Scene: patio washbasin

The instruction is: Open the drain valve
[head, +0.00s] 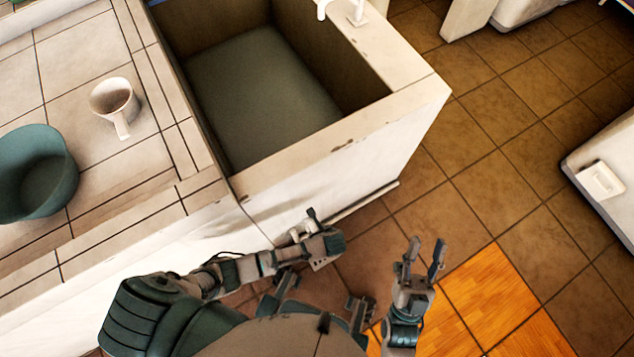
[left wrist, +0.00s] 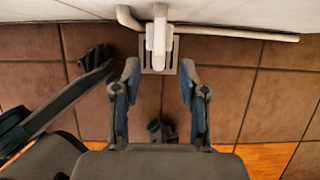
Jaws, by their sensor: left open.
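The drain valve (left wrist: 159,38) is a pale fitting on the white pipe (left wrist: 235,34) low along the basin's front wall. It has a slotted grey piece at its lower end. In the left wrist view my left gripper (left wrist: 159,72) is open, its two fingers spread on either side below the valve body, with no contact visible. In the head view the left gripper is at the front wall beside the valve (head: 299,229), which it partly hides. My right gripper (head: 425,248) is open and empty over the floor, to the right of the left one.
The deep stone washbasin (head: 265,85) stands above the valve. A tiled counter to its left holds a white mug (head: 114,104) and a teal bowl (head: 36,172). A white unit (head: 605,180) stands at the far right. The tiled floor (head: 500,190) between is clear.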

